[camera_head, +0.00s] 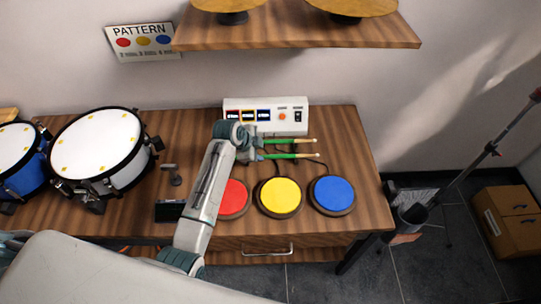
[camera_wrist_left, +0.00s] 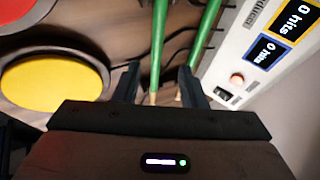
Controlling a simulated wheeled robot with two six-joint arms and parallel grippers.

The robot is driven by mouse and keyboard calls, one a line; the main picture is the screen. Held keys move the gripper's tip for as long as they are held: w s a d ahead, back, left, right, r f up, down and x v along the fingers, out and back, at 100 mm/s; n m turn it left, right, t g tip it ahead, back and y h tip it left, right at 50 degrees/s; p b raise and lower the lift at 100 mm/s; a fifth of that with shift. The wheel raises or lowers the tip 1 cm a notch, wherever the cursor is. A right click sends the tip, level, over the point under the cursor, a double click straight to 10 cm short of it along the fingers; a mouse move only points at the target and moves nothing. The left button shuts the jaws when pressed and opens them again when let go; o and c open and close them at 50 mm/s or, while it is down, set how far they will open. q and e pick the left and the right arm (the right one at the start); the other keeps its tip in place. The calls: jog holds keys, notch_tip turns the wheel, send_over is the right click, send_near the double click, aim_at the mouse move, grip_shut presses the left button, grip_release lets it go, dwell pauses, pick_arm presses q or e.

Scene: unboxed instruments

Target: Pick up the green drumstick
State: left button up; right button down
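Two green drumsticks lie side by side on the wooden table in front of the white counter box, the rear one (camera_head: 286,141) nearer the box and the front one (camera_head: 284,156) nearer the pads. Their tan tips point right in the head view. My left gripper (camera_head: 258,150) is at their left ends. In the left wrist view, its fingers (camera_wrist_left: 158,88) are apart. One drumstick (camera_wrist_left: 158,45) runs into the gap between them, and the other (camera_wrist_left: 206,32) reaches the right finger. Contact cannot be told. My right gripper is not in view.
Red (camera_head: 234,197), yellow (camera_head: 280,196) and blue (camera_head: 333,193) pads stand in front of the drumsticks. The counter box (camera_head: 266,112) is close behind. A white drum (camera_head: 97,145) stands left. A shelf with cymbals (camera_head: 297,31) hangs above.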

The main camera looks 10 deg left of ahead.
aim_at(264, 156)
pick_arm(q)
jog(key=f, duration=0.1)
jog(key=w+f+p, duration=0.1)
jog(key=f, duration=0.1)
jog(key=shift+d+f, duration=0.2)
jog(key=shift+f, duration=0.05)
jog(key=shift+w+d+f, duration=0.2)
jog(key=shift+w+f, duration=0.1)
jog(key=shift+f, duration=0.2)
jog(key=shift+s, duration=0.1)
grip_shut()
